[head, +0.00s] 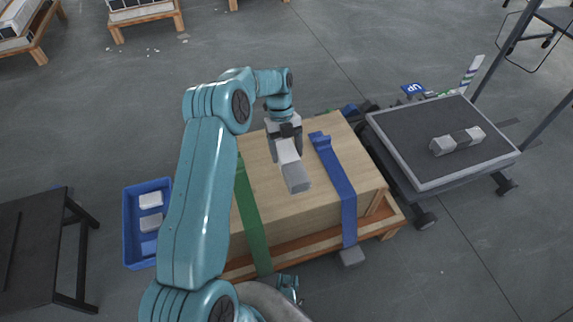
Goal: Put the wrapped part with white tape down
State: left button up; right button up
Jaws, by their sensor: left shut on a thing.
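My left gripper (286,146) is shut on a grey wrapped part (296,178) with a pale white band close to the jaws. The part hangs lengthwise from the jaws, its free end toward me, over the top of a large wooden crate (262,185). Whether it touches the crate top I cannot tell.
A green strap (246,205) and a blue strap (337,185) run over the crate. A wheeled cart (405,165) at right bears another grey wrapped part with a dark band (457,141). A blue bin (131,225) at left holds pale blocks. A black table (40,235) stands far left.

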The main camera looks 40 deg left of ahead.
pick_arm(q)
notch_tip(320, 180, down, 6)
jog(key=shift+r+b, duration=0.1)
jog(key=shift+b, duration=0.95)
jog(key=shift+r, duration=0.1)
jog(key=o, duration=1.5)
jog(key=p+v, duration=0.5)
jog(key=v, duration=0.7)
jog(key=shift+s, duration=0.1)
